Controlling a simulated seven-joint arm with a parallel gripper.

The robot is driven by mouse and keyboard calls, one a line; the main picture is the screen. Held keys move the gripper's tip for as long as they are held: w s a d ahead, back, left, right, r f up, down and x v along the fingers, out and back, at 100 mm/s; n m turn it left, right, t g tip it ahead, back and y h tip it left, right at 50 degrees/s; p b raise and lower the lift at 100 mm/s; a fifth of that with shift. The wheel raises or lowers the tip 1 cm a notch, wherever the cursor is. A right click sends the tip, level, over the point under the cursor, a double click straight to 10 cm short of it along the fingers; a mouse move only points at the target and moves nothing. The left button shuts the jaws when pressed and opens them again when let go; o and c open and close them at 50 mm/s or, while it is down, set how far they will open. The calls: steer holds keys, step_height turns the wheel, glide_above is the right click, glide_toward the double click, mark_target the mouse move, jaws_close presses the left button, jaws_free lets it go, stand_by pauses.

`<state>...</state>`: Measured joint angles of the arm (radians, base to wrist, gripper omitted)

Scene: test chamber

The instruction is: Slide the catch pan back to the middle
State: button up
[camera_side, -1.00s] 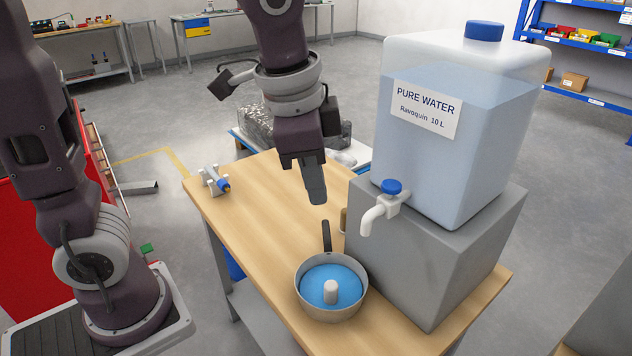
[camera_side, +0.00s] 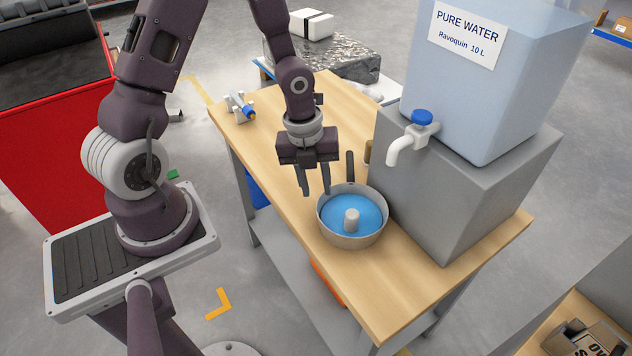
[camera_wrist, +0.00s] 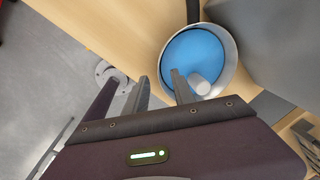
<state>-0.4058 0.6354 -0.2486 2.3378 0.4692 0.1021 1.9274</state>
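The catch pan (camera_side: 335,236) is a grey round pan with a dark handle (camera_side: 350,165) pointing to the back. It holds blue liquid, and a pale upright cylinder (camera_side: 351,219) stands in it. The pan sits on the wooden table, in front and to the left of the tap's white spout (camera_side: 394,152). My gripper (camera_side: 316,190) is open and empty, fingers pointing down, just left of the pan's rim. The wrist view shows the pan (camera_wrist: 228,78) at upper right, with one finger of my gripper (camera_wrist: 148,75) overlapping its edge. I cannot tell whether it touches.
The water tank (camera_side: 470,80) stands on a grey block (camera_side: 455,190) right of the pan. A brown cylinder (camera_side: 367,152) sits beside the block. A small blue-tipped device (camera_side: 240,106) is at the table's far left corner. The table's front (camera_side: 400,285) is bare.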

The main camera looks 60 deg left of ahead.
mark_target(319, 202)
steer(key=shift+w+d+f, duration=0.1)
steer(key=shift+w+f, duration=0.05)
steer(key=shift+f, duration=1.05)
steer(key=shift+w+d+f, duration=0.1)
steer(key=shift+f, duration=1.05)
steer(key=shift+w+d+f, duration=0.1)
steer(key=shift+w+f, duration=0.05)
steer(key=shift+f, duration=1.05)
steer(key=shift+c, duration=0.4)
jaws_close()
